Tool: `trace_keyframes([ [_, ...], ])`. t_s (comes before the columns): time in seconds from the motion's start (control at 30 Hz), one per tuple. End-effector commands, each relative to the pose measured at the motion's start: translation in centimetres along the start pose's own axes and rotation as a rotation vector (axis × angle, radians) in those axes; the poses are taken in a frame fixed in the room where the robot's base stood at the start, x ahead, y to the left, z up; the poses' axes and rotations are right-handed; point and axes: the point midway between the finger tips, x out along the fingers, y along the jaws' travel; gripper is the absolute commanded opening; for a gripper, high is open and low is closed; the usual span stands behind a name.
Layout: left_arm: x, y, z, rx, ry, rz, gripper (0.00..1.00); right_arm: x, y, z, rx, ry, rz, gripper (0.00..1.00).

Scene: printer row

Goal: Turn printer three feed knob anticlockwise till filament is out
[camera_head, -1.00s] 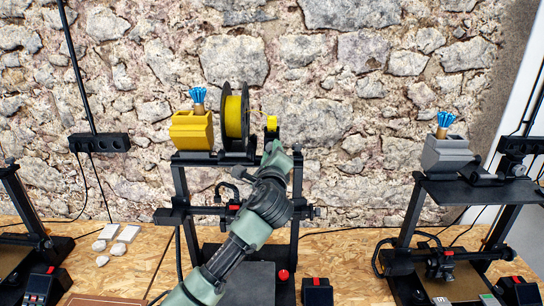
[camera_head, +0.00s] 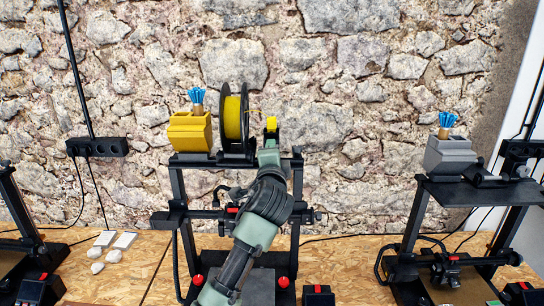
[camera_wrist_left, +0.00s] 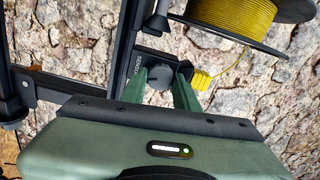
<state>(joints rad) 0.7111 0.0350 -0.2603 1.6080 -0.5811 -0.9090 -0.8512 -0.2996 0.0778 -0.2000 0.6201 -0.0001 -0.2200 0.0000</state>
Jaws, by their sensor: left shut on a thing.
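The printer (camera_head: 178,190) in the middle of the head view has a black frame with a yellow filament spool (camera_head: 233,118) on top. A yellow part (camera_head: 271,124) sits right of the spool, and a thin yellow strand runs between them. In the left wrist view the strand leads from the spool (camera_wrist_left: 232,18) to the yellow part (camera_wrist_left: 201,80). My left gripper (camera_head: 269,150) is at the top bar, just below the yellow part. Its fingers (camera_wrist_left: 159,88) are shut on the round dark feed knob (camera_wrist_left: 158,77). My right gripper is out of view.
A yellow bin (camera_head: 190,131) with blue-topped tools stands left of the spool. Another printer (camera_head: 408,225) with a grey bin (camera_head: 448,155) stands at right, and part of one (camera_head: 22,215) at left. A stone wall is close behind. Pale pieces (camera_head: 104,240) lie on the wooden bench.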

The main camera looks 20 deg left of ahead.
Motion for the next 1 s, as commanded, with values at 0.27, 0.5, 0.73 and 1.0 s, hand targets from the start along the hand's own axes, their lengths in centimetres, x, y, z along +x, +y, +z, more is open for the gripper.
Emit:
trace_keyframes([
  [0.27, 0.00, 0.14, 0.01, -0.053, 0.000, 0.003, 0.00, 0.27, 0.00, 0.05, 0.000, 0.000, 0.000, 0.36],
  [0.5, 0.01, 0.14, 0.01, -0.057, -0.001, 0.003, 0.00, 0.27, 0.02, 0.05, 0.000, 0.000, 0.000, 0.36],
  [0.73, 0.01, 0.14, 0.01, -0.055, -0.001, 0.003, 0.52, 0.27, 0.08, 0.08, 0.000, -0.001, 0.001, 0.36],
  [1.0, 0.00, 0.05, 0.01, -0.055, 0.000, 0.001, 0.52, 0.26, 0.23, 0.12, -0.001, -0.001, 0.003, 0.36],
])
